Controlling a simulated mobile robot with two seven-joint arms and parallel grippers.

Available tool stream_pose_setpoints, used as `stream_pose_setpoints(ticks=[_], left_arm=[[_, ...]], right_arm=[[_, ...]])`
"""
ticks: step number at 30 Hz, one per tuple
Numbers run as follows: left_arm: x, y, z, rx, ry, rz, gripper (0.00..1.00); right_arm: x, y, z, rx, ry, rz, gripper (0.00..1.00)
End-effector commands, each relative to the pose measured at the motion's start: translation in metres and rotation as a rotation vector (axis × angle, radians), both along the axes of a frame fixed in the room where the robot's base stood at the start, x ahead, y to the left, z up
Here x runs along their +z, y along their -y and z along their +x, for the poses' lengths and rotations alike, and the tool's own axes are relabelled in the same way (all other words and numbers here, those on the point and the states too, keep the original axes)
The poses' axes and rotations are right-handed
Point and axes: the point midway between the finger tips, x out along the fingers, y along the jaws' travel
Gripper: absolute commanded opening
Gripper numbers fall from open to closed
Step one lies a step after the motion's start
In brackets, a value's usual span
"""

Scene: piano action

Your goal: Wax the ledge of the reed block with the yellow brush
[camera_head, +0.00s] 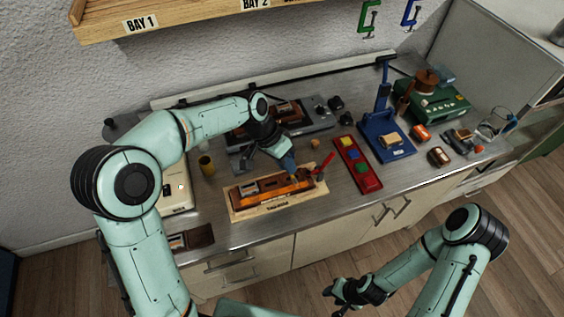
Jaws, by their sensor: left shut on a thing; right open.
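The reed block (255,190) is a long brown and orange block on a pale labelled board (275,206) at the front of the bench. My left gripper (291,170) is right over the block's right half, pointing down. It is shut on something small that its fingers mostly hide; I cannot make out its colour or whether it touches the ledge. I cannot clearly identify the yellow brush. A red tray (372,183) right of the block holds small yellow, blue and green pieces. My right gripper (338,291) is open and empty, low in front of the cabinets.
A red-handled part (326,162) stands at the block's right end, close to my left gripper. A blue press (385,135) and green machine (437,104) stand to the right. A yellowish cup (206,165) stands left. Bare bench (310,211) shows in front.

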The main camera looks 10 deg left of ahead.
Motion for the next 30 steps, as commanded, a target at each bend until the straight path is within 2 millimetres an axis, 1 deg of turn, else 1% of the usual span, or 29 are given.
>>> stream_pose_setpoints(ticks=[3, 8, 17, 20, 30], left_arm=[[0.002, 0.01, 0.007, -0.003, 0.001, 0.0, 0.0], [0.001, 0.02, 0.013, -0.002, 0.002, 0.0, 0.0], [0.0, 0.02, 0.012, -0.001, 0.001, -0.001, 0.0], [0.007, 0.02, 0.013, 0.0, 0.003, -0.001, 0.0], [0.041, 0.02, 0.013, -0.001, 0.004, -0.001, 0.0]], right_arm=[[0.007, 0.0, 0.008, 0.0, 0.01, 0.0, 0.41], [0.011, 0.0, 0.014, 0.0, 0.016, 0.0, 0.41], [0.01, 0.0, 0.012, -0.001, 0.014, -0.001, 0.41], [0.01, 0.0, 0.013, 0.0, 0.016, 0.0, 0.41], [0.012, 0.0, 0.015, 0.0, 0.018, 0.0, 0.41]])
